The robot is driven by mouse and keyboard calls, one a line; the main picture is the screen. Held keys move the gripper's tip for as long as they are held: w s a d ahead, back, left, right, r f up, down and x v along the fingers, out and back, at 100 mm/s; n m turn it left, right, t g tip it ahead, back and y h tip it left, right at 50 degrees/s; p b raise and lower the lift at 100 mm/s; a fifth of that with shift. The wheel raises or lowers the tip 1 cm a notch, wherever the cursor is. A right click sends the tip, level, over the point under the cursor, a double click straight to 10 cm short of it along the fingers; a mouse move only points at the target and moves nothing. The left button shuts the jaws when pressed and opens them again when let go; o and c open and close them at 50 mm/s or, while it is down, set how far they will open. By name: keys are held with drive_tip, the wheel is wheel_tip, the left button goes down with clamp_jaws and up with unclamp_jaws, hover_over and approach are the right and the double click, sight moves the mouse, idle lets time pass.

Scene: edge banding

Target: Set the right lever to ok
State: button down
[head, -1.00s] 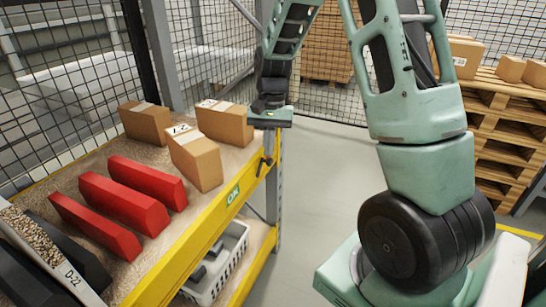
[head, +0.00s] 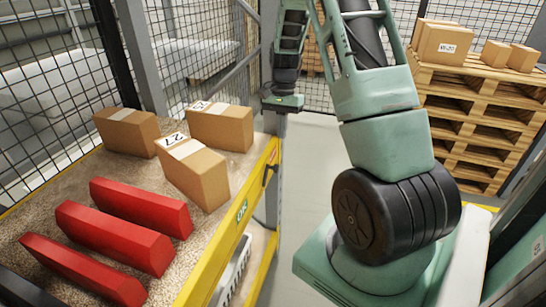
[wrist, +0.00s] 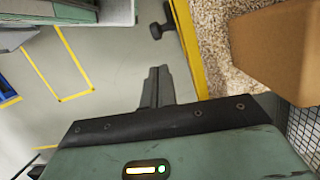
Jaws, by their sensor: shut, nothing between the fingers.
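A small black lever (head: 268,173) sits on the yellow front beam (head: 225,240) of the shelf, near its far right end. A green OK label (head: 242,212) is on the beam on the near side of the lever. In the wrist view the lever (wrist: 158,30) shows at the top, beside the yellow beam. My gripper (wrist: 158,75) is shut and empty, its fingers apart from the lever in that picture. In the head view my wrist hangs just beyond the shelf's far end, and the fingertips are hard to make out.
Several cardboard boxes (head: 195,170) and red blocks (head: 115,237) lie on the shelf. A grey post (head: 273,130) stands at its far corner, with wire mesh (head: 60,60) behind. Stacked pallets with boxes (head: 480,115) stand at right. Grey floor (head: 312,150) is clear between.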

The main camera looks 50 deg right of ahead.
drive_tip(key=x, duration=1)
